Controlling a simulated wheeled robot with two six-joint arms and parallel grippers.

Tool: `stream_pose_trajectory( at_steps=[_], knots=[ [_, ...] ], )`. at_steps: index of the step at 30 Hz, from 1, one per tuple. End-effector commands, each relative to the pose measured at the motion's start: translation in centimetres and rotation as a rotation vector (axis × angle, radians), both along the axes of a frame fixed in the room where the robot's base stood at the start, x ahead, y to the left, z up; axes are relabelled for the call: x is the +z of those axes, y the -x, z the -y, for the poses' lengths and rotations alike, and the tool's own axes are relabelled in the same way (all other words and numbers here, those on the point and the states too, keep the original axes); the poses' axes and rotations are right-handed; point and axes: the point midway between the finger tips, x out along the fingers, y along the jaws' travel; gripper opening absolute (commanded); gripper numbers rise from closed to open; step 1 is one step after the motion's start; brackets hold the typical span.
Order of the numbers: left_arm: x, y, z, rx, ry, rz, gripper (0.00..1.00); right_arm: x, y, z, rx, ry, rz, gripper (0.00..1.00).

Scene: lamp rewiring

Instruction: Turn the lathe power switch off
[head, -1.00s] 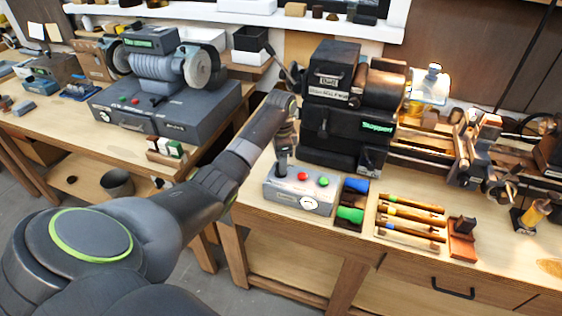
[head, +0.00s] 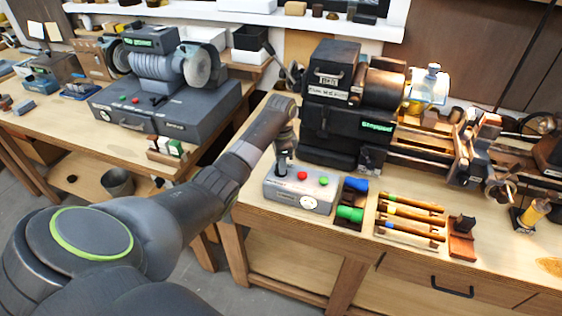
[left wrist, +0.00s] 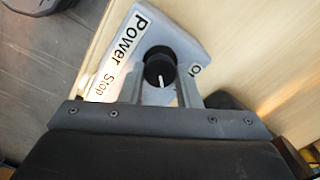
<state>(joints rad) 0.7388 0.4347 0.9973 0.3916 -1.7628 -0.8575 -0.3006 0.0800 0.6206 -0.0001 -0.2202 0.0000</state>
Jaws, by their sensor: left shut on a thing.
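The grey control box (head: 322,192) sits at the front left of the lathe bench, with a red button (head: 302,175) and a green button (head: 324,180) on top. My left gripper (head: 283,168) points down at the box's left end. In the left wrist view its two fingers (left wrist: 161,90) are shut on a round black switch knob (left wrist: 158,62) with a white pointer line. Labels "Power", "Stop" and a partly hidden one lie around the knob. The dark lathe (head: 345,130) stands behind the box and has a small green lit sign, seemingly "Stopped". My right gripper is out of view.
Blue and green handled pieces (head: 350,213) sit in a holder right of the box. A tray of wooden-handled tools (head: 408,215) lies further right. A bench grinder (head: 165,75) stands on the left bench. Bare wood shows along the front edge.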

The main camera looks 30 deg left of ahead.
Motion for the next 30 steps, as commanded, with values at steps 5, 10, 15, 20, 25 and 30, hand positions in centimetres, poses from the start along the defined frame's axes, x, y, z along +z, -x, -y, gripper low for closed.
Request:
stream_pose_trajectory(
  at_steps=[5, 10, 15, 20, 25, 30],
  knots=[
    [0.3, 0.0, 0.0, 0.054, 0.001, -0.001, 0.07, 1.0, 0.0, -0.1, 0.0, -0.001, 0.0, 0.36],
    [0.5, 0.0, 0.0, 0.159, 0.0, -0.001, 0.07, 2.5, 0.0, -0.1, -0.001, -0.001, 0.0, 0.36],
    [0.6, 0.0, 0.0, 0.308, 0.0, -0.001, 0.07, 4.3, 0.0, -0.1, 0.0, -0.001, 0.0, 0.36],
    [0.5, 0.0, 0.0, 0.461, 0.001, -0.001, 0.07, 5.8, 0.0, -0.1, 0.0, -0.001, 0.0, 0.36],
    [0.5, -0.1, 0.0, 0.623, -0.001, -0.001, 0.07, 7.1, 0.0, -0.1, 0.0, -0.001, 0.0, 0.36],
    [0.4, -0.1, -0.1, 0.784, -0.001, 0.001, 0.07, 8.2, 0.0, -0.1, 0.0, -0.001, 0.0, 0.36]
  ],
)
